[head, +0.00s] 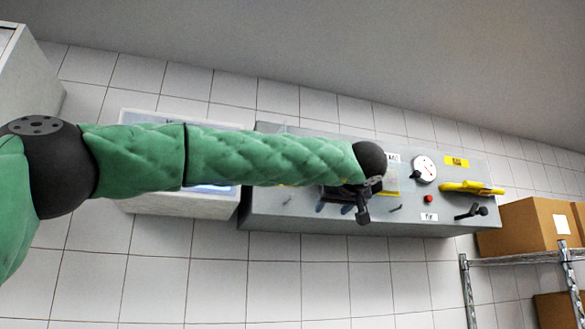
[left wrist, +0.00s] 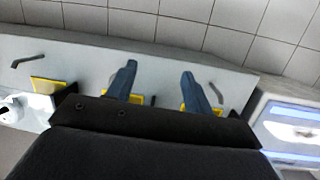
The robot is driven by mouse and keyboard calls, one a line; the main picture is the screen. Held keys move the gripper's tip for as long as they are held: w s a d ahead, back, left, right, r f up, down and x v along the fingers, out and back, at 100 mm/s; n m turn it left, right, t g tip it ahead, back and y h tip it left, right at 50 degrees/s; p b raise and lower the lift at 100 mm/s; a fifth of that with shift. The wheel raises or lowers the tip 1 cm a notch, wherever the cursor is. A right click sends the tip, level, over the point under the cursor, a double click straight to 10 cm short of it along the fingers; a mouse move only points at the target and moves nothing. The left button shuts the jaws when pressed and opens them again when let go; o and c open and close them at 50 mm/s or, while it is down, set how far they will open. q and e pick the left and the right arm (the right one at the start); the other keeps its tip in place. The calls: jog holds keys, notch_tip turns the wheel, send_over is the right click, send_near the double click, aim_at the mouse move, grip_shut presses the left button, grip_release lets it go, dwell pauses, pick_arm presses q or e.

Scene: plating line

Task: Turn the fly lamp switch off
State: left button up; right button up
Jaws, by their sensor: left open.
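The fly lamp (head: 165,207) is a white box on the wall, left of a grey control panel (head: 300,220) and partly behind my left arm. Its blue-white tubes glow in the left wrist view (left wrist: 292,157). Small lever switches show on the panel, one near the lamp (left wrist: 216,92) and one farther from it (left wrist: 28,61). I cannot tell which is the lamp's; labels are too small to read surely. My left gripper (head: 335,209) is at the panel front, its two blue fingers apart and empty in the left wrist view (left wrist: 158,92). My right gripper is out of view.
The panel also bears a round dial (head: 424,169), a red button (head: 428,199), a yellow handle (head: 470,188) and a black lever (head: 471,212). Cardboard boxes (head: 528,226) stand on a metal rack at the right. The tiled wall below the panel is clear.

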pick_arm(q)
jog(key=s+a+r+n+t+y, duration=0.1)
jog(key=s+a+r+y, duration=0.15)
jog(key=r, duration=0.35)
jog(key=s+a+r+n+y, duration=0.1)
jog(key=s+a+r+y, duration=0.1)
jog(key=s+a+r, duration=0.3)
jog(key=shift+w+d+r+p+x, duration=0.15)
jog(key=shift+p+x, duration=0.55)
jog(key=shift+x, duration=0.85)
jog(key=shift+w+d+r+p+x, duration=0.1)
jog(key=shift+d+r+p+x, duration=0.15)
jog(key=shift+p+x, duration=0.9)
jog(key=shift+w+d+r+p+x, duration=0.1)
jog(key=shift+d+p+x, duration=0.15)
jog(key=shift+x, duration=1.7)
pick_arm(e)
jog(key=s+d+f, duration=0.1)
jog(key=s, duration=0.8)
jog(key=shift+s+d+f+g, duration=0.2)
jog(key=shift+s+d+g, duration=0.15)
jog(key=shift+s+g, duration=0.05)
pick_arm(q)
jog(key=shift+s, duration=0.1)
jog(key=shift+c, duration=0.2)
jog(key=c, duration=0.9)
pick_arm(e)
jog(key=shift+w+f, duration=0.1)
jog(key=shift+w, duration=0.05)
